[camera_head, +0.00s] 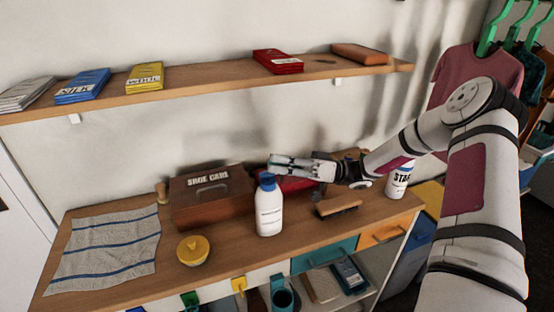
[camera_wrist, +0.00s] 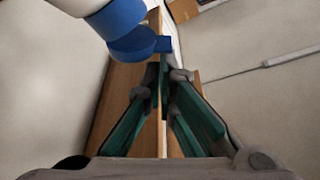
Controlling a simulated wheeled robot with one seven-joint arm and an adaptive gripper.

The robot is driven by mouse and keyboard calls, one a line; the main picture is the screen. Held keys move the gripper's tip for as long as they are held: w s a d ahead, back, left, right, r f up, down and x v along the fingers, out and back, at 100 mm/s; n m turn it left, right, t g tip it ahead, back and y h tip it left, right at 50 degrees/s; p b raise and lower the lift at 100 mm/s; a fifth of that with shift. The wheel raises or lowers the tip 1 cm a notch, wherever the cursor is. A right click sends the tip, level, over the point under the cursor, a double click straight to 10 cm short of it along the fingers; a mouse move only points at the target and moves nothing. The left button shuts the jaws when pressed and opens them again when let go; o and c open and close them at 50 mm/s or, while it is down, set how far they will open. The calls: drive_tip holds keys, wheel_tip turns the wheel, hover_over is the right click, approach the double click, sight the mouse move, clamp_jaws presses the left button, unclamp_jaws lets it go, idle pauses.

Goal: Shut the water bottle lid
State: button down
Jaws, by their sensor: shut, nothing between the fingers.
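The water bottle (camera_head: 269,212) is white with dark print and stands upright near the middle of the wooden counter. Its blue lid (camera_head: 267,179) is on top; in the wrist view the blue lid (camera_wrist: 134,46) sits close to the blue neck, with a small tab pointing toward the fingers. I cannot tell whether it is fully closed. The white bottle body (camera_wrist: 75,5) is cut off at the top left there. My gripper (camera_head: 274,161) is shut and empty, just above and behind the lid in the head view. In the wrist view the fingertips (camera_wrist: 165,76) meet beside the lid.
A brown SHOE CARE box (camera_head: 211,199) stands left of the bottle, a yellow-lidded pot (camera_head: 193,250) front left, a brush (camera_head: 338,207) right, and a STAR can (camera_head: 398,180) farther right. A striped cloth (camera_head: 105,248) covers the left end. A shelf (camera_head: 210,83) runs above.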

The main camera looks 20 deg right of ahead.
drive_tip(key=n, duration=0.2)
drive_tip(key=s+n+g, duration=0.1)
drive_tip(key=f+n+g, duration=0.1)
drive_tip(key=n, duration=0.1)
drive_tip(key=shift+s+f+n+y, duration=0.1)
drive_tip(key=shift+s+n+y, duration=0.1)
drive_tip(key=shift+n+y, duration=0.1)
drive_tip(key=shift+s+f+n+g, duration=0.1)
drive_tip(key=shift+n+g, duration=0.2)
drive_tip(key=shift+s+f, duration=0.1)
drive_tip(key=shift+f, duration=0.15)
drive_tip(key=d+b, duration=0.1)
drive_tip(key=d, duration=0.8)
drive_tip(key=shift+d+r, duration=0.2)
drive_tip(key=shift+r, duration=0.1)
drive_tip(key=shift+a, duration=0.1)
